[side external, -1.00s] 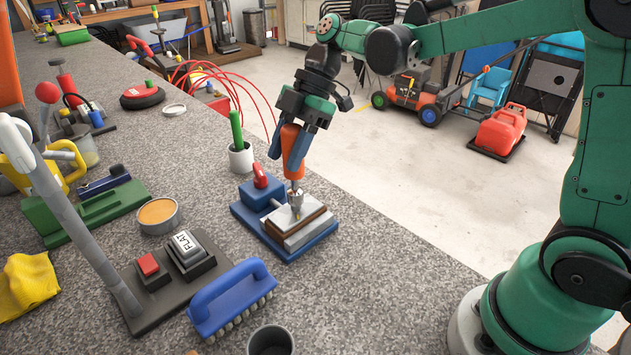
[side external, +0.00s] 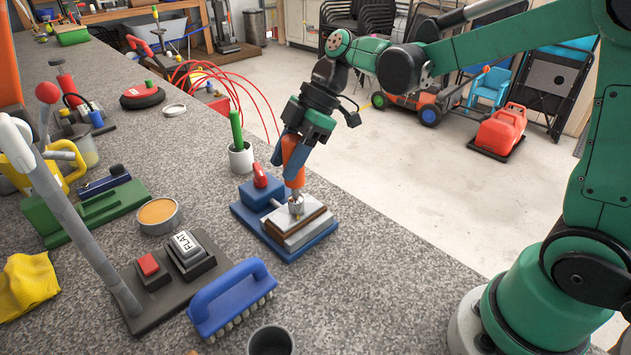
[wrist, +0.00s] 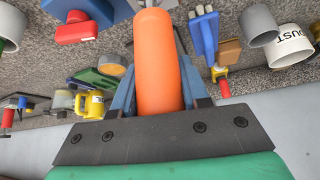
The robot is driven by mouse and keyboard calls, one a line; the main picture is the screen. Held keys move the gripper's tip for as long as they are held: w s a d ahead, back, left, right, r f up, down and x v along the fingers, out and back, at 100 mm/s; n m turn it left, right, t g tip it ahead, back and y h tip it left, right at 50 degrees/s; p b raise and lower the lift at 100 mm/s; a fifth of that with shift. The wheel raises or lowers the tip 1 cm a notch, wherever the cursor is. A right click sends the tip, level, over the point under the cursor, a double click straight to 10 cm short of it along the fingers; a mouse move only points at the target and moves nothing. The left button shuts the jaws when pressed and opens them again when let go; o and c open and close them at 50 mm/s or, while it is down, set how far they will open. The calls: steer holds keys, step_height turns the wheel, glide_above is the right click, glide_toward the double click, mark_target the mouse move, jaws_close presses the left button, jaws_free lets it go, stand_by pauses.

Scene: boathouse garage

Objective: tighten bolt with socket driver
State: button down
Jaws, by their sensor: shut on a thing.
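My gripper (side external: 290,146) is shut on the orange handle of the socket driver (side external: 295,160). The driver points down, a little tilted, and its metal socket end is at the bolt spot on top of the clamped block. The bolt itself is hidden under the socket. The block, a metal plate on a brown layer (side external: 300,228), sits in the blue vise (side external: 262,193) with a red lever. In the wrist view the orange handle (wrist: 158,62) stands between the blue fingers; its tip is out of sight.
A white cup with a green-handled tool (side external: 240,158) stands just behind the vise. A blue brush (side external: 231,299), a black base with FLAT and red buttons (side external: 168,272), and a tin (side external: 159,215) lie in front and left. The counter's right edge is close to the vise.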

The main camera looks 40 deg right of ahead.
steer(key=shift+m+t, duration=0.3)
steer(key=shift+m, duration=0.3)
steer(key=m+t, duration=0.1)
steer(key=m, duration=0.1)
steer(key=m+h, duration=0.1)
steer(key=shift+w+d+m+t, duration=0.1)
steer(key=shift+w+m+t, duration=0.1)
steer(key=shift+m+t, duration=0.2)
steer(key=m+h, duration=0.1)
steer(key=m, duration=0.1)
steer(key=m+t, duration=0.1)
steer(key=shift+w+d+m+t+h, duration=0.1)
steer(key=shift+m+t+h, duration=0.2)
steer(key=shift+m+h, duration=0.1)
steer(key=shift+m+h, duration=0.4)
steer(key=shift+m, duration=0.3)
steer(key=shift+d+m+t+h, duration=0.15)
steer(key=shift+m+t+h, duration=0.35)
steer(key=shift+m, duration=0.7)
